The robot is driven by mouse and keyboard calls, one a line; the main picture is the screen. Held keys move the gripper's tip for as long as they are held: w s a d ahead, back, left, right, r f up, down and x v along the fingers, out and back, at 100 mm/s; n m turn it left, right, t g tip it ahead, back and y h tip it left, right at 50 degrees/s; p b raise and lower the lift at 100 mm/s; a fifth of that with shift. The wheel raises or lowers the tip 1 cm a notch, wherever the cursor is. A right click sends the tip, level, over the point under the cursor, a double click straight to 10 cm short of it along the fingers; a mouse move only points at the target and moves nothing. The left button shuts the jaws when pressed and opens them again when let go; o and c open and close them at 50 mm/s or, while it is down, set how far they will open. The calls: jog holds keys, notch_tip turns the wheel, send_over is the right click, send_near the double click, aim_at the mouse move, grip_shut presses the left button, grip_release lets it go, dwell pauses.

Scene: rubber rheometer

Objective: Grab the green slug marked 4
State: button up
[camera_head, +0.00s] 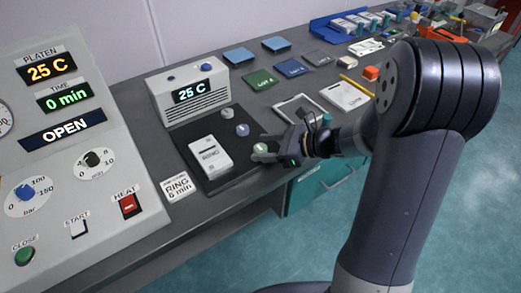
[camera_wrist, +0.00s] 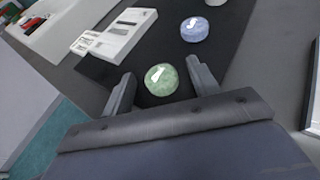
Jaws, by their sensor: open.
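The green slug (camera_wrist: 161,79) is a short round disc with a white mark on top; the digit is hard to read. It lies on the black mat (camera_wrist: 230,14). My gripper (camera_wrist: 160,70) is open, with one finger on either side of the slug and a gap at each side. In the head view the green slug (camera_head: 261,148) is at the mat's right edge, partly covered by my gripper (camera_head: 268,152).
A blue slug (camera_wrist: 194,29) lies just beyond the green one, and a pale slug (camera_head: 227,113) lies further back. A 25 C display box (camera_head: 189,93) stands behind.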

jog(key=shift+a, duration=0.1)
jog(key=c, duration=1)
